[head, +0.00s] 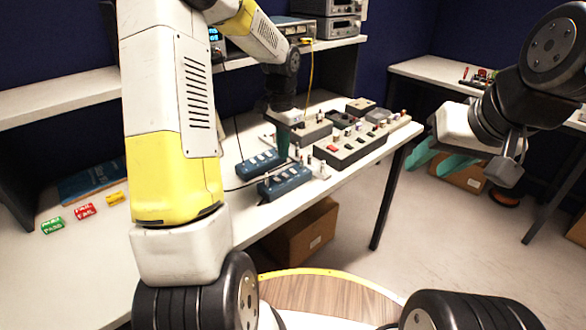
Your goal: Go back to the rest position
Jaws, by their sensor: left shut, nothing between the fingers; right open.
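My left gripper (283,152) is over the bench, with its teal fingers together and pointing down beside the blue switch boxes. One blue box (260,163) is to its left and another blue box (285,182) is just in front of it. I cannot tell whether the fingertips touch anything. My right gripper (437,163) is off the bench at the right, over the floor. Its teal fingers are spread and empty. Part of it is hidden behind my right wrist.
The white bench (350,163) carries grey control boxes (350,150) with knobs and switches. Green (52,226), red (85,211) and yellow (115,198) blocks lie at the left by a blue folder (90,184). A cardboard box (300,232) stands below. Open floor (450,235) lies to the right.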

